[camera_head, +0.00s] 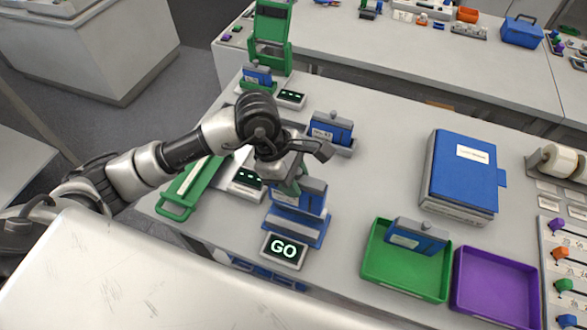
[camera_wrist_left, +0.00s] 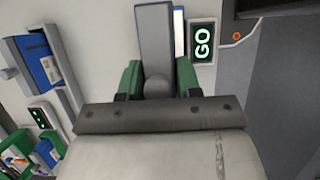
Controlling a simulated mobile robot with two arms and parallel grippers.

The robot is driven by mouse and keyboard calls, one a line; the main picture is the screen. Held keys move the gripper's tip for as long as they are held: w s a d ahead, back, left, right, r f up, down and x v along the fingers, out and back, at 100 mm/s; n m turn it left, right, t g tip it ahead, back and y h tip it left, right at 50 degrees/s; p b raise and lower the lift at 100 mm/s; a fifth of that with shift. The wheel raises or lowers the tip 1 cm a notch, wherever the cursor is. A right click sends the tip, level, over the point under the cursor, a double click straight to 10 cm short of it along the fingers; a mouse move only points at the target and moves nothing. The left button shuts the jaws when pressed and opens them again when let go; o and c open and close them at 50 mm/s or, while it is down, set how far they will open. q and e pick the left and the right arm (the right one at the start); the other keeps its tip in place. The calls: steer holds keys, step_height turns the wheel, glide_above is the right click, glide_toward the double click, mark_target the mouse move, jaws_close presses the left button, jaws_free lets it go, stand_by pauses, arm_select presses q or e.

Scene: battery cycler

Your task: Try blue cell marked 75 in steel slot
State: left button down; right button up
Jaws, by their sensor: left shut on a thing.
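My left gripper (camera_head: 292,186) comes down from above onto a blue cell (camera_head: 312,196) and is shut on it. That cell sits upright in a blue slot (camera_head: 298,233) at the front of the bench; I cannot read its marking. The display (camera_head: 284,250) in front of this slot reads GO in green; it also shows in the left wrist view (camera_wrist_left: 202,42). Another blue cell (camera_head: 332,127) stands in a grey, steel-looking slot (camera_head: 345,149) farther back. My right gripper is out of view.
A green tray (camera_head: 375,273) holds a blue cell (camera_head: 416,236), with a purple tray (camera_head: 497,285) to its right. A blue binder (camera_head: 463,168) lies farther back. A green-framed fixture (camera_head: 186,190) lies left of the gripper. Another blue cell (camera_head: 257,74) stands at the back left.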

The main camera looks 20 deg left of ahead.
arm_select(q)
steer(key=shift+f, duration=0.55)
step_height(320, 180, down, 2)
steer(key=shift+f+b, duration=0.1)
steer(key=shift+b, duration=0.6)
steer(key=shift+f+b, duration=0.65)
steer(key=shift+f, duration=0.05)
steer(key=shift+f+b, duration=0.3)
steer(key=shift+b, duration=0.1)
steer(key=shift+b, duration=0.65)
steer(key=shift+f+b, duration=0.5)
steer(key=shift+b, duration=0.1)
